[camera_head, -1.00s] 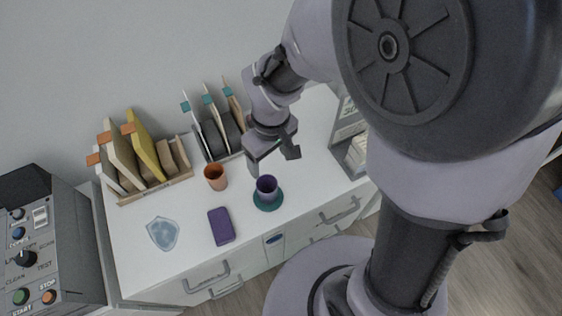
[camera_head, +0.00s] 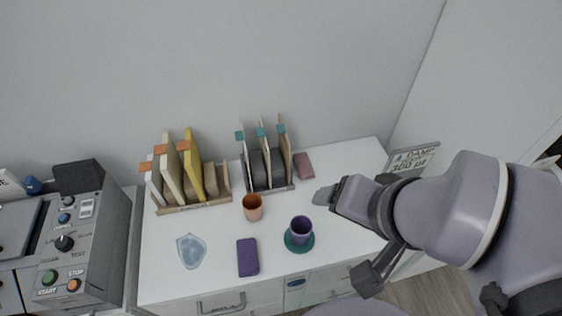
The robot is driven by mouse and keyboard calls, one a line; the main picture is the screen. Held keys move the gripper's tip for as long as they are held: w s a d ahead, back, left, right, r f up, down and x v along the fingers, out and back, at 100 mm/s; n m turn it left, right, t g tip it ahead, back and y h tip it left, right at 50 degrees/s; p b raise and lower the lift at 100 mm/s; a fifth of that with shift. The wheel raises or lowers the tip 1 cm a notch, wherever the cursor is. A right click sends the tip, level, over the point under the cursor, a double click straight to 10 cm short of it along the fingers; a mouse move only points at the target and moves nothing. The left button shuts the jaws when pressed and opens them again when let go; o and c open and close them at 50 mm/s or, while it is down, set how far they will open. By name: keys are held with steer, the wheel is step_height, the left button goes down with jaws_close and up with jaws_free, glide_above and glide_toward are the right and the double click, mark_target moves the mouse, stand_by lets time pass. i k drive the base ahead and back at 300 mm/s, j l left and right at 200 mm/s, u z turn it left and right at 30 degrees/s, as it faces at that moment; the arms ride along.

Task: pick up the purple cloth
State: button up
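The purple cloth (camera_head: 248,257) looks like a flat, rounded rectangle lying near the front edge of the white desk, between a pale blue shield-shaped piece and a purple cup. My gripper (camera_head: 326,196) is above the right part of the desk, to the right of the cloth and farther back, apart from it. Its grey tip points left. Nothing shows held in it, but its fingers are seen edge-on and I cannot make out the gap between them.
The purple cup (camera_head: 301,228) stands on a teal coaster (camera_head: 300,246), right of the cloth. An orange cup (camera_head: 252,207) stands behind the cloth. The shield-shaped piece (camera_head: 191,250) lies left. File racks (camera_head: 193,206) and a mauve block (camera_head: 304,166) are at the back. A control box (camera_head: 82,240) stands left.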

mark_target(248, 259)
steer(key=j+u, duration=0.1)
steer(key=u, duration=0.4)
steer(key=j+u, duration=0.15)
steer(key=u, duration=0.3)
steer(key=k, duration=0.05)
